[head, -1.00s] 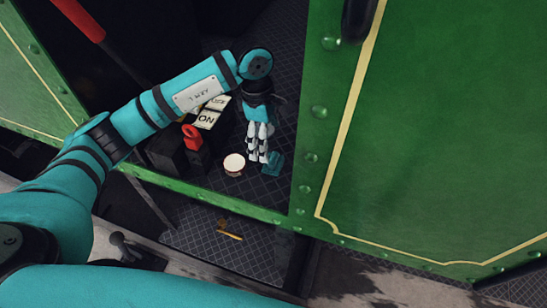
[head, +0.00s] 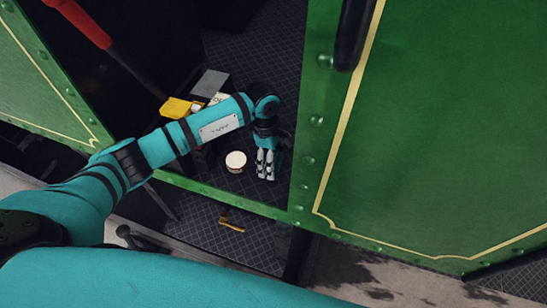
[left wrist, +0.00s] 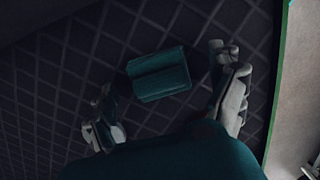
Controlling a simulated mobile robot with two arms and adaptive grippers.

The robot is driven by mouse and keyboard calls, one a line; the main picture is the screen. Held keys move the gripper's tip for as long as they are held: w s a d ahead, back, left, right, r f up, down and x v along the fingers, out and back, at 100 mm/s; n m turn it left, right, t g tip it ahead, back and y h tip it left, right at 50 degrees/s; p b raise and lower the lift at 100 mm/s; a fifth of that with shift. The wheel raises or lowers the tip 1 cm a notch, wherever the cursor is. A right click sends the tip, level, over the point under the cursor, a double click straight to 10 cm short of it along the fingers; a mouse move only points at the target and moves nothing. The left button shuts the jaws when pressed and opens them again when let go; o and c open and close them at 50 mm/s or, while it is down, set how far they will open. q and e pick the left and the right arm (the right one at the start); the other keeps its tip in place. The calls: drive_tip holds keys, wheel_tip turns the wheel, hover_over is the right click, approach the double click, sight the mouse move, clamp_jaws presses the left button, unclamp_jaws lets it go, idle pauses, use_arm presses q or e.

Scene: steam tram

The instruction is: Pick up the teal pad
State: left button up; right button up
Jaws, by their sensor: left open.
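The teal pad (left wrist: 158,74) lies on the dark diamond-patterned floor in the left wrist view. It is a small block with a groove across it. My left gripper (left wrist: 164,82) is open, with one finger on each side of the pad and a gap to both. In the head view my left gripper (head: 266,168) points down at the floor inside the green doorway, and it hides most or all of the pad there. My right gripper is not in view.
A round white-topped tin (head: 235,160) stands just left of the gripper. A yellow object (head: 175,107) and a grey sheet (head: 209,83) lie behind my arm. The green panel (head: 430,130) bounds the right side. A yellow-handled item (head: 231,226) lies on the lower step.

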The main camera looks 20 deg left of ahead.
use_arm(q)
drive_tip(key=c, duration=1.2)
drive_tip(key=shift+o, duration=0.2)
drive_tip(key=shift+r, duration=0.15)
drive_tip(key=shift+r+b, duration=0.25)
drive_tip(key=shift+b, duration=0.1)
drive_tip(key=shift+s+a+r+b, duration=0.1)
drive_tip(key=shift+s+r+b, duration=0.1)
drive_tip(key=shift+r+b, duration=0.35)
drive_tip(key=shift+s+a+r+b, duration=0.1)
drive_tip(key=shift+s+r+b, duration=0.15)
drive_tip(key=shift+r, duration=0.4)
drive_tip(key=s+a+b, duration=0.2)
drive_tip(key=s, duration=0.6)
drive_tip(key=s+a+b, duration=0.2)
drive_tip(key=s, duration=0.6)
drive_tip(key=shift+s+a+r+b, duration=0.15)
drive_tip(key=shift+s+a+b, duration=0.05)
drive_tip(key=shift+a+b, duration=0.2)
